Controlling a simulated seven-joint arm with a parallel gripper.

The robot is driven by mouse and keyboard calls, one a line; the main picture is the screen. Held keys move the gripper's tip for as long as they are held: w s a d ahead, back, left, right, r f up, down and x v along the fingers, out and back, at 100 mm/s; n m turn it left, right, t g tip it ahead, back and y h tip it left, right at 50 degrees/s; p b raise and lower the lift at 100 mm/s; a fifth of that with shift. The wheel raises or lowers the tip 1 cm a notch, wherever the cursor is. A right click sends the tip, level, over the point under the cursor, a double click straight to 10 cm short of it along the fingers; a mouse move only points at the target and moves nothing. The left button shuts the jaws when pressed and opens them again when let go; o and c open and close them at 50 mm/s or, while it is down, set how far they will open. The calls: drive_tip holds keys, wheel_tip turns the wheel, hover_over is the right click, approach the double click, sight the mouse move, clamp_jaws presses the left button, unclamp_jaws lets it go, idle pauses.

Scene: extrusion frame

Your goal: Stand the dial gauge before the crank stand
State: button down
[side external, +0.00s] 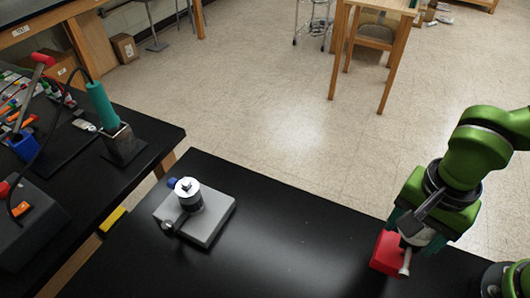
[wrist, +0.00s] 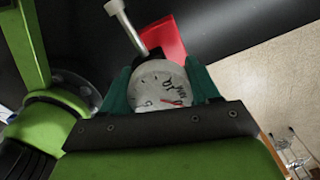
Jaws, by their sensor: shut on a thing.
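The dial gauge shows in the wrist view as a round pale dial (wrist: 162,86) with black marks and a red pointer. A metal stem with a round end (wrist: 118,10) sticks out beyond it. My gripper (wrist: 161,92) is shut on the gauge, a teal finger on each side of the dial. In the side view my gripper (side external: 415,230) is at the right, with the gauge's stem (side external: 405,262) pointing down. The crank stand (side external: 222,218) is at the left of the black table: a grey plate with a silver drum, a dark crank arm and a blue knob.
A red block (side external: 386,253) is right beside the gauge, also in the wrist view (wrist: 165,38); I cannot tell whether they touch. The black table (side external: 290,250) is clear between it and the crank stand. A second bench (side external: 60,165) with tools is at the left.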

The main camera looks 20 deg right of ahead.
drive_tip(key=shift+s+n, duration=0.1)
drive_tip(key=shift+n, duration=0.4)
drive_tip(key=shift+r+n, duration=0.2)
drive_tip(key=shift+n, duration=0.4)
drive_tip(key=w+n, duration=0.1)
drive_tip(key=n, duration=0.1)
drive_tip(key=w+r+n, duration=0.1)
drive_tip(key=w+n, duration=0.1)
drive_tip(key=w+r+n, duration=0.1)
drive_tip(key=n, duration=0.1)
drive_tip(key=shift+w+d+r, duration=0.15)
drive_tip(key=shift+w+d, duration=0.1)
drive_tip(key=shift+w, duration=0.05)
drive_tip(key=w+d+r+n, duration=0.3)
drive_tip(key=w+d+n, duration=0.1)
drive_tip(key=w+d, duration=1.1)
drive_tip(key=d, duration=0.3)
drive_tip(key=shift+w+d+r, duration=0.15)
drive_tip(key=shift+d+r, duration=0.05)
drive_tip(key=shift+d, duration=0.05)
drive_tip(key=shift+a, duration=0.15)
